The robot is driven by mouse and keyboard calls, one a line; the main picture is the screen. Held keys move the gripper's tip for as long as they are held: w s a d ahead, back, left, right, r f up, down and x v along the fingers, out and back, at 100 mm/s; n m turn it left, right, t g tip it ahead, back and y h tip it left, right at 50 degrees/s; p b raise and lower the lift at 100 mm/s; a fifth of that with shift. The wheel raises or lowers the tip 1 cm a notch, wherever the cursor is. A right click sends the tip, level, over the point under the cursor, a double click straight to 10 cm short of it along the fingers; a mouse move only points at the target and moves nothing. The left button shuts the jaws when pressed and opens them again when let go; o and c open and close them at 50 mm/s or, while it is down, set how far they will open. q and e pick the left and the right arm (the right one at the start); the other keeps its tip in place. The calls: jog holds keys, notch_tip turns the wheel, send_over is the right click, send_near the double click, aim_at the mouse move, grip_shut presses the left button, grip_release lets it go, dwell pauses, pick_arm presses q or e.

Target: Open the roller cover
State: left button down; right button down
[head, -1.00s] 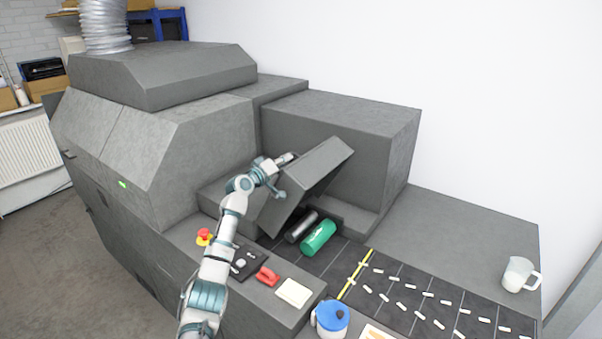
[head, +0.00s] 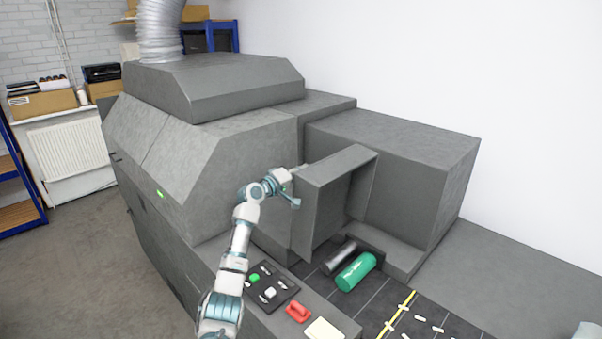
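The roller cover (head: 327,217) is a dark grey box-like hood, swung up and standing steeply tilted, with its hollow side facing right. Below it, a dark roller (head: 339,257) and a green roller (head: 356,272) lie exposed above the dark belt. My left gripper (head: 296,171) is at the cover's upper left edge, against or just behind it. Its fingertips are largely hidden, so I cannot tell whether they are open or shut, or grip the edge. My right gripper is not in view.
The large grey machine housing (head: 210,165) stands left of my arm, and a grey block (head: 400,165) behind the cover. A control panel (head: 286,285), red handle (head: 298,312) and pale pad (head: 323,330) are on the front ledge. A yellow strip (head: 398,312) crosses the belt.

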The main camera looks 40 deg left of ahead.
pick_arm(q)
jog(key=shift+d, duration=0.2)
jog(key=c, duration=1.2)
grip_release()
jog(key=shift+w+a, duration=0.1)
jog(key=shift+w, duration=0.05)
jog(key=s, duration=0.8)
jog(key=s+a, duration=0.1)
jog(key=s, duration=0.2)
jog(key=shift+s+f, duration=0.15)
jog(key=shift+s, duration=0.25)
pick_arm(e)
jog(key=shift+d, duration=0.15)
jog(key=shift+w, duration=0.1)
